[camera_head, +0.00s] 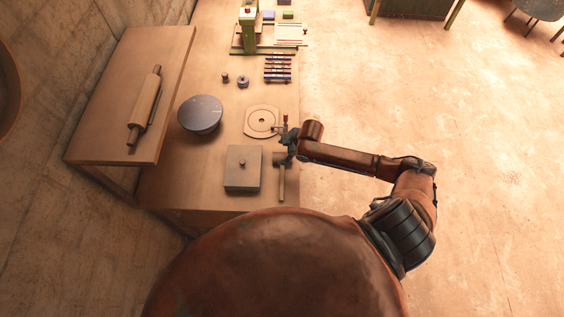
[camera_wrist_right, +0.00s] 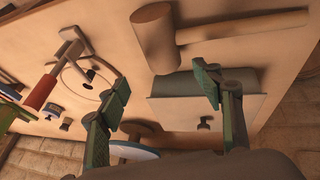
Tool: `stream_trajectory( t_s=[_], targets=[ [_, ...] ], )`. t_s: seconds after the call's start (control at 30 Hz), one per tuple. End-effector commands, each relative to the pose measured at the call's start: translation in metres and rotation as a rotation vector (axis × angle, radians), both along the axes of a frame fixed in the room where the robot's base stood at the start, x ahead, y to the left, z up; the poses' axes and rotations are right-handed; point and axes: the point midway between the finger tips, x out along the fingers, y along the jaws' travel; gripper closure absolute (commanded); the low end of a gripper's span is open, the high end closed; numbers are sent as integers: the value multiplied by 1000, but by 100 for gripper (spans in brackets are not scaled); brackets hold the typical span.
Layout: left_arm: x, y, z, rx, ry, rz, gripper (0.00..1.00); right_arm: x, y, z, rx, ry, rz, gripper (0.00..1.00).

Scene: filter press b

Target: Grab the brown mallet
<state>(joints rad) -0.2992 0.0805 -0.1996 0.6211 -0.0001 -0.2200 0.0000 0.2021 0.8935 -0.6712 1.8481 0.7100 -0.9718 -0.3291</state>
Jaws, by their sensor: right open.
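The brown mallet lies on the table, its head (camera_head: 279,158) just below my right gripper in the head view and its handle (camera_head: 282,184) pointing toward me. In the right wrist view the mallet head (camera_wrist_right: 155,40) is at the top middle and the handle (camera_wrist_right: 245,27) runs right. My right gripper (camera_head: 286,141) is open and empty. In the right wrist view its two fingers (camera_wrist_right: 162,80) stand apart, with the mallet head beyond the gap between their tips. I cannot tell any contact with the mallet. My left gripper is not in view.
A square grey lidded block (camera_head: 243,178) lies left of the mallet. A red-handled tool (camera_head: 285,119) and a pale round-holed plate (camera_head: 254,128) lie beyond the gripper. A blue-grey disc (camera_head: 201,112), a rolling pin (camera_head: 145,105) and a green press (camera_head: 247,35) are farther off. The table's right edge is close.

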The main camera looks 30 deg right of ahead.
Motion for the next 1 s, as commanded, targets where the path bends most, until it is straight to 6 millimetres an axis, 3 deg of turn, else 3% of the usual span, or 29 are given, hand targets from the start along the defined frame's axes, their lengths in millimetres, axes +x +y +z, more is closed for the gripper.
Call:
stream_trajectory(
  t_s=[0.6, 0.93, 1.0],
  targets=[
    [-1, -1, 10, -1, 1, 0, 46, 24, 19, -62, -3, -1, 3, 40],
    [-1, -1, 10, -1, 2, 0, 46, 25, 20, -70, -3, -1, 5, 40],
    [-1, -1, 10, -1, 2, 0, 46, 25, 20, -70, -3, -1, 5, 44]
  ],
)
